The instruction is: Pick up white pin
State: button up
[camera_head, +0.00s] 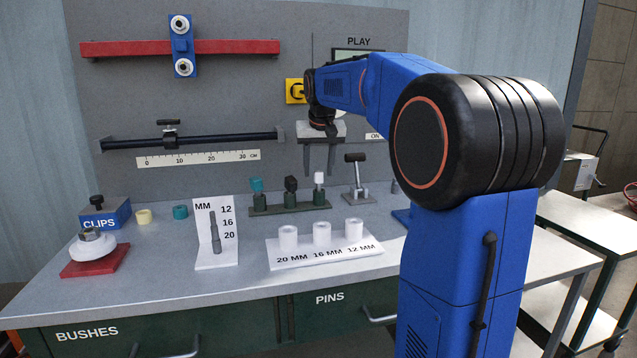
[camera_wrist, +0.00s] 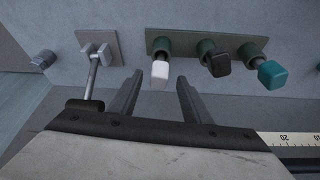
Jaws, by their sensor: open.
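The white pin (camera_head: 319,180) stands upright in the right-hand socket of a dark green rack (camera_head: 272,209). In the wrist view the white pin (camera_wrist: 160,72) shows just beyond and between my fingertips, apart from both. My gripper (camera_head: 319,172) is open and empty, pointing down above the right end of the rack; its two fingers also show in the wrist view (camera_wrist: 158,82). A black pin (camera_head: 291,184) and a teal pin (camera_head: 257,185) stand in the same rack to the left.
A toggle clamp (camera_head: 356,178) stands close to the right of the rack. In front are a white tray (camera_head: 345,261) with white bushes and a gauge stand (camera_head: 216,262). A back panel with a scale (camera_head: 198,158) rises behind.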

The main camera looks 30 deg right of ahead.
aim_at(319, 172)
jog(key=x, duration=0.3)
jog(key=shift+f, duration=0.1)
grip_shut()
